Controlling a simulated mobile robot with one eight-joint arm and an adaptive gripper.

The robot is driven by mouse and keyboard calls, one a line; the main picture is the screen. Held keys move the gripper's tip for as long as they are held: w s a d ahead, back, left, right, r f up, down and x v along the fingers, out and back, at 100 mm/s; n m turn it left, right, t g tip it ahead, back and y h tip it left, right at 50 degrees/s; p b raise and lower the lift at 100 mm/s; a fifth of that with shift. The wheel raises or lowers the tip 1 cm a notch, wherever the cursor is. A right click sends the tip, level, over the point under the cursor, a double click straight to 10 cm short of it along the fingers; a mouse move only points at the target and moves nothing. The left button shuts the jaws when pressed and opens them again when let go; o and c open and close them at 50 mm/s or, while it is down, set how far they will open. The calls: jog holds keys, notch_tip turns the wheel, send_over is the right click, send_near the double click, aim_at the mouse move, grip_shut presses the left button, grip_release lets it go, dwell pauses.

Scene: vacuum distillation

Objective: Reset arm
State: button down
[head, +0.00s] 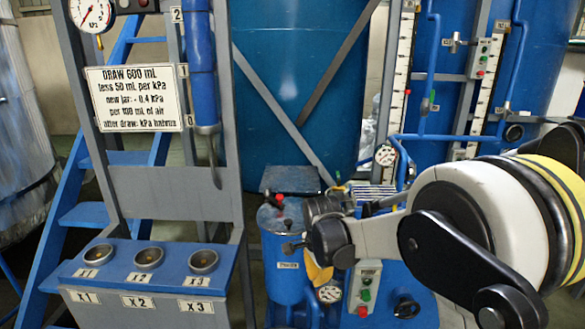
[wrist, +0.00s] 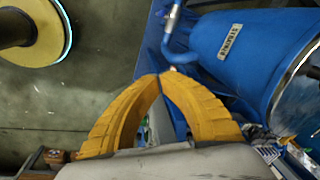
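My arm reaches in from the right in the head view, in front of the blue equipment. My gripper (head: 319,274) is partly hidden there behind my own wrist, with only a bit of yellow finger showing. In the wrist view my gripper (wrist: 160,77) shows two yellow curved fingers whose tips meet. A gap is left lower between the fingers, and nothing is seen held in it.
A grey frame carries a sign (head: 134,98), a gauge (head: 91,14) and a blue cylinder (head: 201,70). Three cups (head: 149,258) sit on its blue shelf. A small blue tank (head: 284,253) stands near my gripper. A labelled blue vessel (wrist: 240,48) fills the wrist view's upper right.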

jog(key=s+d+r+n+t, duration=0.3)
jog(key=s+d+r+n, duration=0.4)
jog(key=s+r, duration=0.6)
jog(key=s+d+n+t, duration=0.1)
jog(key=s+d+n, duration=0.1)
jog(key=s, duration=0.4)
jog(key=s+d+n+t, duration=0.1)
jog(key=s+d+n, duration=0.2)
jog(key=s, duration=0.4)
jog(key=shift+s+d+r+n, duration=0.2)
jog(key=shift+s+r+n, duration=0.05)
jog(key=shift+r+n, duration=0.05)
